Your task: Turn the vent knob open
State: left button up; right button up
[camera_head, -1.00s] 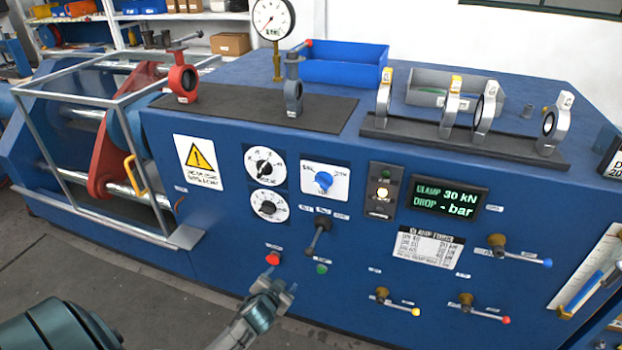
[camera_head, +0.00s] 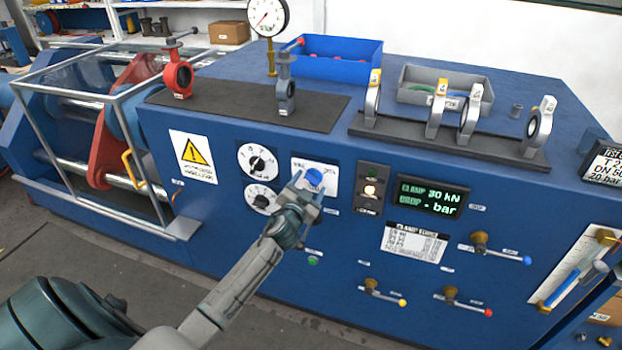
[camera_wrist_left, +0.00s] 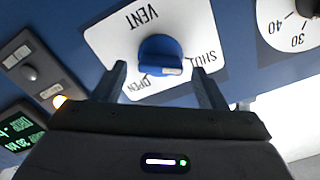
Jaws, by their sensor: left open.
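The vent knob is round and blue on a white plate, seen in the head view (camera_head: 314,177) and in the left wrist view (camera_wrist_left: 159,48). Its pale mark faces toward the SHUT side of the plate; the wrist picture shows the lettering upside down. My left gripper (camera_head: 308,192) is open in front of the plate. In the wrist view its two fingers (camera_wrist_left: 162,85) stand apart, one to each side below the knob, with no clear contact. The OPEN label (camera_wrist_left: 140,85) lies between the fingers. My right gripper is not in view.
Two white dials (camera_head: 258,162) sit just left of the vent plate. A lamp panel (camera_head: 370,189) and the green display (camera_head: 432,197) are to its right. Levers with coloured tips (camera_head: 480,240) stick out from the lower right panel.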

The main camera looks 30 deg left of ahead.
pick_arm(q)
jog(key=shift+x, duration=0.95)
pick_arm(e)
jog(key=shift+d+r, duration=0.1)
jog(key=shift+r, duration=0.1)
pick_arm(q)
jog(key=c, duration=0.8)
jog(key=shift+c, duration=0.2)
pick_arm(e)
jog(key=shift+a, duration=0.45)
